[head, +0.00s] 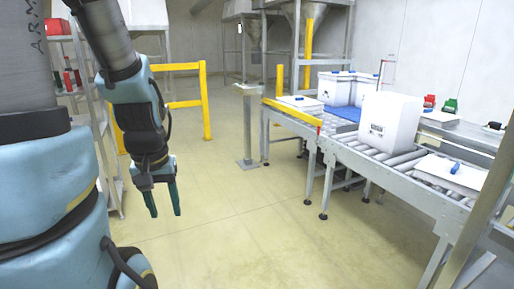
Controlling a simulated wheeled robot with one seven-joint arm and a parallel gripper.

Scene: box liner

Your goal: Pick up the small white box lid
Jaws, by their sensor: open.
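My gripper (164,213) hangs at the left of the head view, fingers pointing down, open and empty above the floor. It is well apart from the conveyor on the right. A flat white lid-like piece (432,168) with a blue item on top lies on the near rollers at the right. Another flat white piece (296,101), also with a small blue item on it, lies at the far left end of the conveyor line. I cannot tell which of them is the small white box lid. A tall white box (388,122) with a dark label stands upright on the rollers between them.
The roller conveyor (352,158) runs along the right side. White boxes (342,88) stand behind it, with a red and a green item (450,105) on a side table. Yellow guard rails (206,100) and a post (247,130) stand further back. The middle floor is clear.

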